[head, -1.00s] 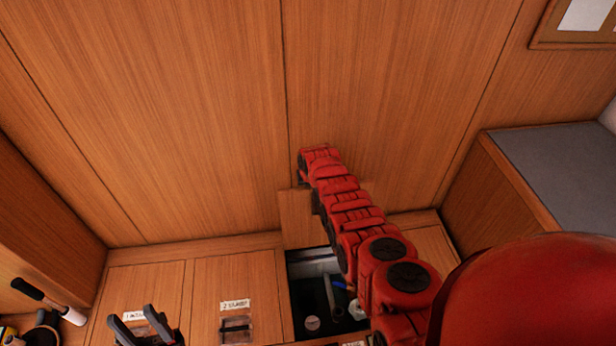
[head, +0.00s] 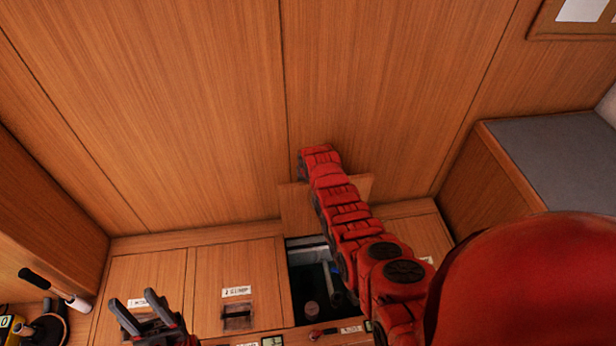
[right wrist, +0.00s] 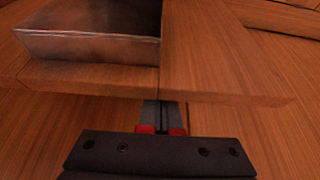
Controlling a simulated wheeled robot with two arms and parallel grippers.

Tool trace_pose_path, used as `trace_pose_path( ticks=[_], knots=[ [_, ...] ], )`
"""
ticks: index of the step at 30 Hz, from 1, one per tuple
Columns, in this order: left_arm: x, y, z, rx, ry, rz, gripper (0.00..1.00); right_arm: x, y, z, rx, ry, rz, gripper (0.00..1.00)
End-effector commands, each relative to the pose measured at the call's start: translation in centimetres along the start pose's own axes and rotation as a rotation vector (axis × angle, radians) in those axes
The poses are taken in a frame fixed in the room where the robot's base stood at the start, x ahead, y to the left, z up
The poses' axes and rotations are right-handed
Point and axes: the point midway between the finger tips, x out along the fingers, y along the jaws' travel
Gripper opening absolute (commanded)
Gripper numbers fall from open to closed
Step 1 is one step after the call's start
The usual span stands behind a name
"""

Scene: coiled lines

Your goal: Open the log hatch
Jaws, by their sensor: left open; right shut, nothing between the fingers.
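A wooden hatch lid (head: 297,212) stands raised against the back panelling, behind a dark open compartment (head: 309,287) in the floor. I cannot read whether it is labelled as the log hatch. My red right arm crosses in front of the lid and hides part of it and of the opening. The right gripper (right wrist: 160,129) shows in the right wrist view, shut and empty, close to the edge of a wooden panel (right wrist: 215,80); I cannot tell if it touches. My left gripper (head: 133,301) is open and empty above the closed hatches at the lower left.
A closed hatch (head: 240,270) with a label and a recessed latch lies left of the opening. A pipe-like part shows inside the compartment. A grey-topped bench (head: 560,160) stands at the right. A black-handled tool (head: 55,290) and other items lie at the far left.

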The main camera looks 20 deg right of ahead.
Motion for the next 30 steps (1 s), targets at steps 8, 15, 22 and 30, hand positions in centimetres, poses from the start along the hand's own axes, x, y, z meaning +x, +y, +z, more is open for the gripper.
trace_pose_path(
  ticks=[8,15,22,30],
  knots=[
    [2.7,-0.1,-0.5,0.000,0.000,0.000,0.50,-1.0,-0.1,2.0,-0.001,0.049,-0.001,0.00],
    [4.2,-0.2,-0.7,0.000,0.000,0.000,0.50,-1.5,0.0,3.7,-0.001,0.102,0.000,0.00],
    [5.1,-0.2,-0.9,0.000,0.000,0.000,0.50,-2.0,0.0,5.7,-0.001,0.163,0.001,0.00],
    [5.0,-0.2,-0.8,0.000,0.000,0.000,0.50,-2.4,0.0,9.2,-0.001,0.265,0.000,0.00]
  ],
)
